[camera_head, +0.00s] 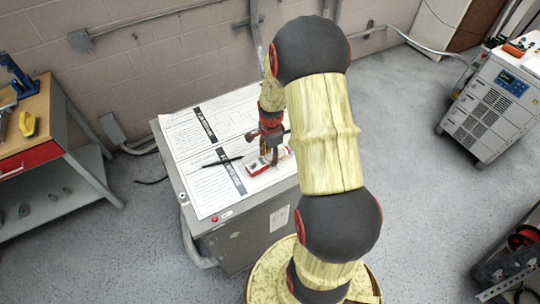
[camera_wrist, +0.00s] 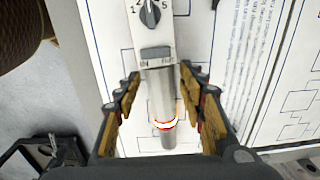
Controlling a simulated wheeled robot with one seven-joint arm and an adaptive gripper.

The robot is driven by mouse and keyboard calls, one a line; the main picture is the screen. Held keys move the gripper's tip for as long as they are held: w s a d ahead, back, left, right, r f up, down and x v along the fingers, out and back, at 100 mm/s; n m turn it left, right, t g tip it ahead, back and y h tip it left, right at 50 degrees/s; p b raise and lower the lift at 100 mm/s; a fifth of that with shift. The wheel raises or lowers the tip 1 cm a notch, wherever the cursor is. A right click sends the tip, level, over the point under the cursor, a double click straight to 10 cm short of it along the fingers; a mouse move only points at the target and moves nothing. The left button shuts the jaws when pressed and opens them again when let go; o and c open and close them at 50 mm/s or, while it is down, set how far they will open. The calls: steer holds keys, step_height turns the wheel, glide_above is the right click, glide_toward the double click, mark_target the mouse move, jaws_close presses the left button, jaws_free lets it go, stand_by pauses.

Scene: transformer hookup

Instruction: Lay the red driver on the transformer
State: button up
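My gripper (camera_head: 268,152) is low over the paper-covered cabinet top, above a small red and white device (camera_head: 257,169). In the wrist view, a narrow white device (camera_wrist: 152,35) has a black dial and a dark block at its lower end. A grey cylinder with a bright red-white band (camera_wrist: 165,124) is between my fingers (camera_wrist: 168,108). The fingers stand apart with gaps on both sides; they are open and do not visibly grip it. I cannot tell whether this device is the transformer. I cannot make out the red driver for certain.
A dark pen-like item (camera_head: 222,162) lies on the printed sheets (camera_head: 203,190). A workbench (camera_head: 38,110) with a yellow item stands at left. A white wheeled machine (camera_head: 497,100) stands at right, with red-orange items on top. A dark cart with a red spool (camera_head: 522,238) is at lower right.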

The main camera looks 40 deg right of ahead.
steer(key=shift+o, duration=0.5)
steer(key=shift+f, duration=0.1)
steer(key=shift+f+b, duration=0.15)
steer(key=shift+b, duration=0.15)
steer(key=r, duration=0.2)
steer(key=r+p, duration=0.1)
steer(key=r, duration=0.4)
steer(key=shift+s+r+p, duration=0.3)
steer(key=a+r+n+t, duration=0.1)
steer(key=a+r+n, duration=0.5)
steer(key=r, duration=0.5)
steer(key=s+a+r+n+t, duration=0.2)
steer(key=s+a+r+n, duration=0.5)
steer(key=a+r, duration=0.1)
steer(key=s+a+r+n+t, duration=0.2)
steer(key=s+a+r+n, duration=0.5)
steer(key=a, duration=0.4)
steer(key=shift+s+a+r+n, duration=0.15)
steer(key=shift+r+n, duration=0.25)
steer(key=shift+r, duration=0.2)
